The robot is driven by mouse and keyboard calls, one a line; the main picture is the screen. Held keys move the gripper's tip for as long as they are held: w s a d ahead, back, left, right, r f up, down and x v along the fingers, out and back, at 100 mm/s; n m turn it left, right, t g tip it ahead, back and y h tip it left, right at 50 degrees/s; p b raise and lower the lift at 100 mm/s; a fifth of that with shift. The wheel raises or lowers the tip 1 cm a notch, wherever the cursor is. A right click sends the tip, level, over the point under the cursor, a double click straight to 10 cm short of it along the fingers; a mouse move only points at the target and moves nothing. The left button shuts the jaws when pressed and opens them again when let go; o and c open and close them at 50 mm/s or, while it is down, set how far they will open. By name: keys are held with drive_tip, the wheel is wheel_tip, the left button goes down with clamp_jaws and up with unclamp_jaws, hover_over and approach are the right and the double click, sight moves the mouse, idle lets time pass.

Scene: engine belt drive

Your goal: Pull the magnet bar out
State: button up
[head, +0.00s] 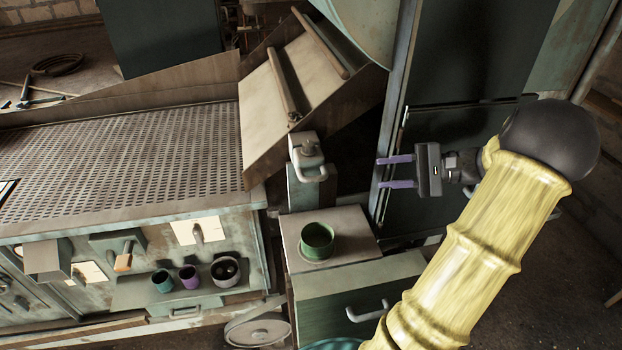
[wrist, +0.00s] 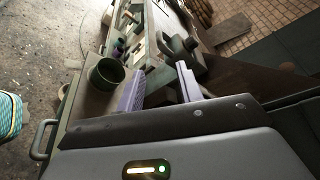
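A grey block with a pale U-shaped handle (head: 314,173) stands on a post below the tilted chute in the head view. It looks like the magnet bar, though I cannot be sure. My gripper (head: 379,172) is to the right of this handle, its two purple fingers pointing left toward it. The fingers are apart, with nothing between them, and do not touch the handle. In the wrist view my gripper (wrist: 160,69) also shows spread fingers. The handle is hard to make out there.
A green cup (head: 317,240) stands on a cabinet below the handle. The tilted chute (head: 270,112) is above left, beside a perforated table (head: 120,160). A dark green panel (head: 455,60) stands behind my gripper. Several cups sit on a lower shelf (head: 140,291).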

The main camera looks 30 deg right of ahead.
sight(325, 178)
drive_tip(key=p+x, duration=0.6)
drive_tip(key=x, duration=1)
drive_tip(key=shift+a, duration=0.2)
drive_tip(key=shift+w+a+f, duration=0.15)
drive_tip(key=shift+w+a, duration=0.15)
drive_tip(key=shift+a, duration=0.05)
drive_tip(key=shift+c, duration=0.3)
